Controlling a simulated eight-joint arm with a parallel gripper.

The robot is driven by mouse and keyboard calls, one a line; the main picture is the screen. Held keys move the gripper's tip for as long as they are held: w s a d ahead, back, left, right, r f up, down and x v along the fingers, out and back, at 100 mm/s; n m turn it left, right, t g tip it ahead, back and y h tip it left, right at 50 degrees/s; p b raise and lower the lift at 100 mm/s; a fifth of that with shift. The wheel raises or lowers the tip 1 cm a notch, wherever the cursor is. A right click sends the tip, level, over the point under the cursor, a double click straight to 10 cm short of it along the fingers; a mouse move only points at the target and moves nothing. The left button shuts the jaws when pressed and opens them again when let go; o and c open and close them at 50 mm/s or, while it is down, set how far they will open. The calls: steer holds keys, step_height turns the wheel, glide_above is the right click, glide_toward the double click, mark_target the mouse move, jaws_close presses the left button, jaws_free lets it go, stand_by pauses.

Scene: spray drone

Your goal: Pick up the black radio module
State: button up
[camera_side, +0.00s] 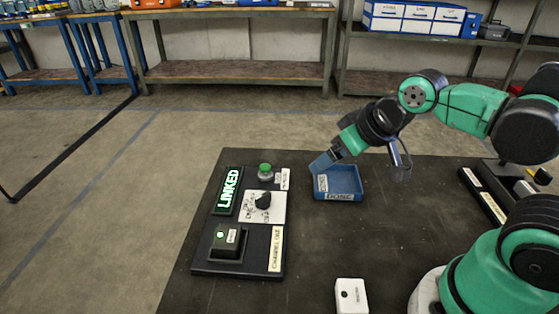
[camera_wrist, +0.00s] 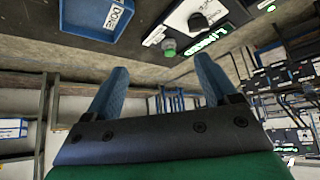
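A black box-shaped module (camera_side: 228,241) with a lit green spot and a white label sits at the near left of the black panel; I take it as the radio module. I cannot make it out in the wrist view. My gripper (camera_side: 322,163) is above the blue tray, to the right of and well away from the module. In the wrist view, the two blue fingers of my gripper (camera_wrist: 160,65) are spread apart with nothing between them.
The blue tray (camera_side: 354,197), labelled DONE, looks empty. The panel also bears a lit LINKED sign (camera_side: 228,190), a green button (camera_side: 265,170) and a black knob (camera_side: 263,201). A white box (camera_side: 351,296) stands at the table's front. The table (camera_side: 370,245) between is clear.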

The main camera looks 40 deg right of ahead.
stand_by(0.3)
steer(key=n+h, duration=0.7)
steer(key=n, duration=1.4)
glide_above(227, 237)
steer(key=s+d, duration=0.1)
steer(key=d, duration=0.2)
steer(key=f, duration=0.1)
steer(key=s+a+f+n+t+h, duration=0.2)
steer(key=s+a+n+h, duration=0.1)
steer(key=a+n, duration=0.35)
steer(key=shift+m, duration=0.25)
step_height(227, 237, down, 7)
steer(key=shift+w+a+r, duration=0.1)
steer(key=shift+a+r, duration=0.05)
steer(key=shift+r, duration=0.05)
steer(key=x, duration=0.5)
steer(key=shift+f, duration=0.1)
jaws_close()
